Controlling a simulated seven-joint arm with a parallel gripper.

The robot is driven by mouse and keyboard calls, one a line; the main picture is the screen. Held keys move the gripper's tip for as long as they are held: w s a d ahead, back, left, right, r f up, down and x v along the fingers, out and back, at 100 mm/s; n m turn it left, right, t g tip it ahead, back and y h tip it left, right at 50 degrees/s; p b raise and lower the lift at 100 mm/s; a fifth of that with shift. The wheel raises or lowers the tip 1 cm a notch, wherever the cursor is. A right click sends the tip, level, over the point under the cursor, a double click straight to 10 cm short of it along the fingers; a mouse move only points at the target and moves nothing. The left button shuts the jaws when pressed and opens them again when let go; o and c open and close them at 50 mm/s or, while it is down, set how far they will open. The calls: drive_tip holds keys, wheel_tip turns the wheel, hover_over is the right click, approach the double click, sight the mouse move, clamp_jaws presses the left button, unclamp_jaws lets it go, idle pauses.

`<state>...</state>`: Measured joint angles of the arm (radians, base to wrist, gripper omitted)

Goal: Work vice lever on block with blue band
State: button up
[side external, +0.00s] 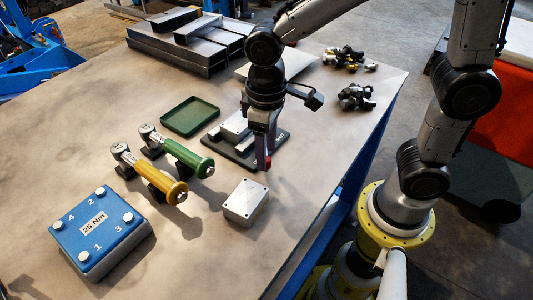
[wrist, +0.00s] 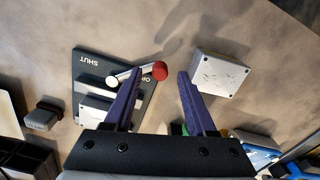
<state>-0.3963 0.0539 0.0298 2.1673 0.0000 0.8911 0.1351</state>
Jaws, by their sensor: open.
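The vice is a dark plate (side external: 245,155) with silver jaws (side external: 234,126); its plate (wrist: 87,66) in the wrist view reads SHUT, with a second label, partly hidden, starting OP. Its silver lever (wrist: 121,78) ends in a red knob (wrist: 160,70), on the OP side. My gripper (wrist: 159,75) is open, its purple fingertips either side of the knob; I cannot tell whether they touch it. In the side view my gripper (side external: 261,160) is at the plate's right edge, by the red knob (side external: 267,163). A blue-topped block (side external: 98,228) reads 25 Nm. No separate blue band is clear.
A plain grey block (side external: 246,203) stands close in front of the vice. Yellow (side external: 150,173) and green (side external: 178,152) handled tools lie left, a green tray (side external: 190,117) behind them. Metal bars (side external: 185,45) and dark fittings (side external: 355,97) sit at the back.

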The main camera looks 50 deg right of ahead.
drive_tip(key=shift+f, duration=0.95)
clamp_jaws()
idle(0.8)
